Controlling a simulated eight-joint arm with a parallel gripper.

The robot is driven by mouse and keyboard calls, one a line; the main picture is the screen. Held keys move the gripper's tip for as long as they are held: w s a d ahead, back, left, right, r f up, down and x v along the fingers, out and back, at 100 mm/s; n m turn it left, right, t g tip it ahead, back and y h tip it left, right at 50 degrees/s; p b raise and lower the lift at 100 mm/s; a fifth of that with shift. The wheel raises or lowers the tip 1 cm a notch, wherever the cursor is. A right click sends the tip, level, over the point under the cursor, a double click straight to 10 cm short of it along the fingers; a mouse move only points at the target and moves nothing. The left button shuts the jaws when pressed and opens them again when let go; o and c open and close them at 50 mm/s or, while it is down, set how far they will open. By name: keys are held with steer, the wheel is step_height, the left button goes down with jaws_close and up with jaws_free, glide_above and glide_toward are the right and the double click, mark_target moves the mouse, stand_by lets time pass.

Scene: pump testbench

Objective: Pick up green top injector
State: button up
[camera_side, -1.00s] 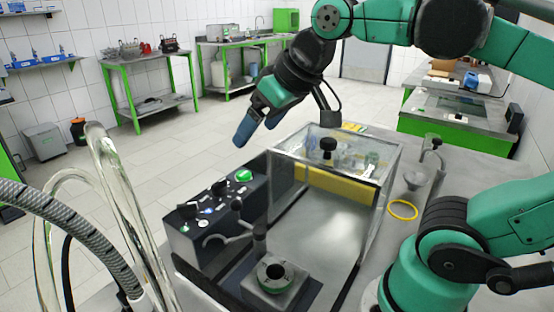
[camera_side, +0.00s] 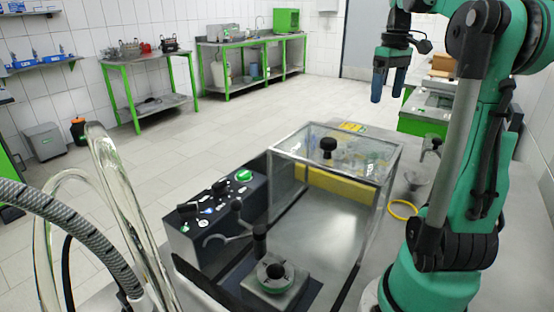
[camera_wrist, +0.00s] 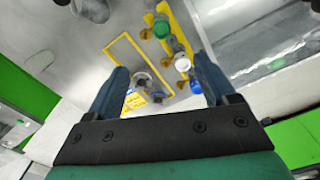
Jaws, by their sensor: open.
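The green top injector (camera_wrist: 162,28) shows in the wrist view, upper middle, in a yellow-edged holder (camera_wrist: 180,30). A white-topped injector (camera_wrist: 182,63) and a blue-topped one (camera_wrist: 196,85) stand in the same row below it. My gripper (camera_wrist: 160,66) is open with nothing between its blue fingers; the green top lies beyond the fingertips. In the side view my gripper (camera_side: 388,92) hangs fingers down at the back right, well above the bench. The injectors cannot be made out clearly in the side view.
A clear box (camera_side: 335,165) with a black knob stands mid-bench. Left of it is a black control panel (camera_side: 215,210) with a green button. A yellow ring (camera_side: 402,210) lies to the box's right. A yellow rectangular outline (camera_wrist: 130,50) lies left of the injector row.

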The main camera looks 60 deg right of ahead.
step_height(320, 180, down, 16)
steer(key=shift+w+a+r, duration=0.1)
steer(key=shift+a, duration=0.05)
stand_by(0.7)
jaws_close()
